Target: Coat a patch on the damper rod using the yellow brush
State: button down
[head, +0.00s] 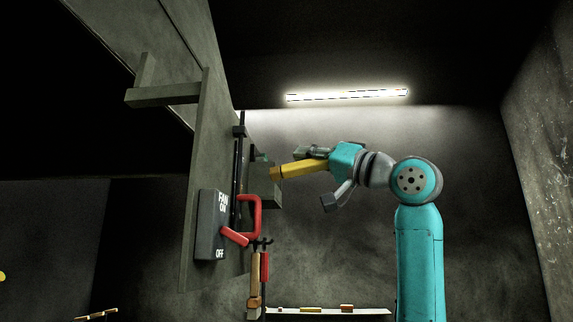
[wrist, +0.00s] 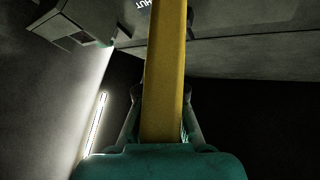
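My gripper (head: 318,161) is raised in the head view, pointing left toward the upright panel. It is shut on the yellow brush (head: 296,169), which sticks out ahead of it. The brush's far end is close to the panel fittings; whether it touches anything cannot be told. In the wrist view the yellow brush (wrist: 166,60) runs up the middle between the fingers of my gripper (wrist: 162,95), and its tip is out of frame. A thin dark upright rod, seemingly the damper rod (head: 238,170), runs along the panel, left of the brush end. Any coating on it cannot be made out.
A fan switch box (head: 207,240) with a red lever (head: 254,213) is on the panel (head: 193,165) below the brush. Tools (head: 254,285) hang under it. A shelf (head: 345,311) with small items stands low behind. A lit tube (head: 347,95) is above. Open space lies below my gripper.

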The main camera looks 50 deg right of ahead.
dwell(0.4)
jog(key=shift+m+t+y, duration=0.3)
jog(key=shift+m+t, duration=0.1)
jog(key=shift+t, duration=0.4)
jog(key=shift+w+a+f, duration=0.1)
jog(key=shift+w+f, duration=0.05)
jog(key=shift+w, duration=0.75)
jog(key=shift+w+a+f, duration=0.1)
jog(key=shift+w+f, duration=0.1)
jog(key=shift+w, duration=0.7)
jog(key=shift+w+a+f, duration=0.1)
jog(key=shift+w+f, duration=0.05)
jog(key=shift+w, duration=0.75)
jog(key=shift+w+a, duration=0.6)
jog(key=shift+w, duration=0.25)
jog(key=shift+w+d, duration=0.6)
jog(key=shift+d, duration=0.2)
jog(key=shift+w+d, duration=0.6)
jog(key=shift+d, duration=0.2)
jog(key=shift+a, duration=0.1)
jog(key=shift+s+a, duration=1.2)
jog(key=shift+a, duration=0.3)
